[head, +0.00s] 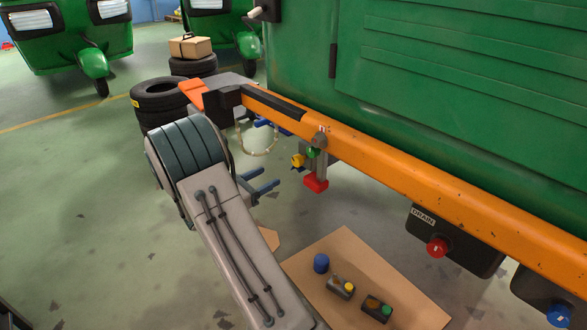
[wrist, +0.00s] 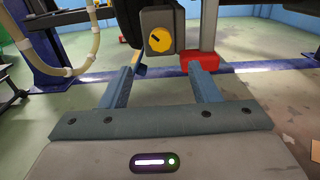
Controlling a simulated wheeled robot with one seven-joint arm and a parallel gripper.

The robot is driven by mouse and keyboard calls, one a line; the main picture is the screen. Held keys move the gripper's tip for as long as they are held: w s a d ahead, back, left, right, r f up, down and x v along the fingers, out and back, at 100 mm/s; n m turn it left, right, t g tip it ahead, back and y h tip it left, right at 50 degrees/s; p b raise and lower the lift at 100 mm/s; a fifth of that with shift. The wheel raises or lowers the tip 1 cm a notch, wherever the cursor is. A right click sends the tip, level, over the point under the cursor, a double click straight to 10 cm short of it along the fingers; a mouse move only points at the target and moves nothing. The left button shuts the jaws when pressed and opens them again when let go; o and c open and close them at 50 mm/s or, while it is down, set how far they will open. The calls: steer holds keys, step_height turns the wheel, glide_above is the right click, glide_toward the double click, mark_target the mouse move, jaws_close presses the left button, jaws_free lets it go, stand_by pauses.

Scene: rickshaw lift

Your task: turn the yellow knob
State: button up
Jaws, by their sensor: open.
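The yellow knob (wrist: 160,39) is a round disc with a short dark mark, on the face of a grey box under the orange beam (head: 400,175). In the head view the knob (head: 298,160) is small and seen from the side. My gripper (head: 277,177) is open and empty, its two blue-grey fingers pointing toward the knob. In the wrist view the gripper (wrist: 161,69) has the knob above and beyond its fingertips, roughly centred between them. The fingers do not appear to touch the knob.
A red block (head: 316,184) hangs right of the knob. A looped hose (wrist: 92,40) is left. A red knob (head: 437,248) and blue knob (head: 558,316) sit further along the beam. Cardboard (head: 345,250) with small parts lies below. Tyres (head: 160,98) stand behind.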

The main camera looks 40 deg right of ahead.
mark_target(295, 163)
steer(key=d+b, duration=0.1)
steer(key=d, duration=0.2)
steer(key=d+b, duration=0.1)
steer(key=d, duration=0.2)
steer(key=d+b, duration=0.1)
steer(key=d, duration=0.3)
steer(key=shift+w+f, duration=0.1)
steer(key=shift+w, duration=0.25)
steer(key=shift+d, duration=0.7)
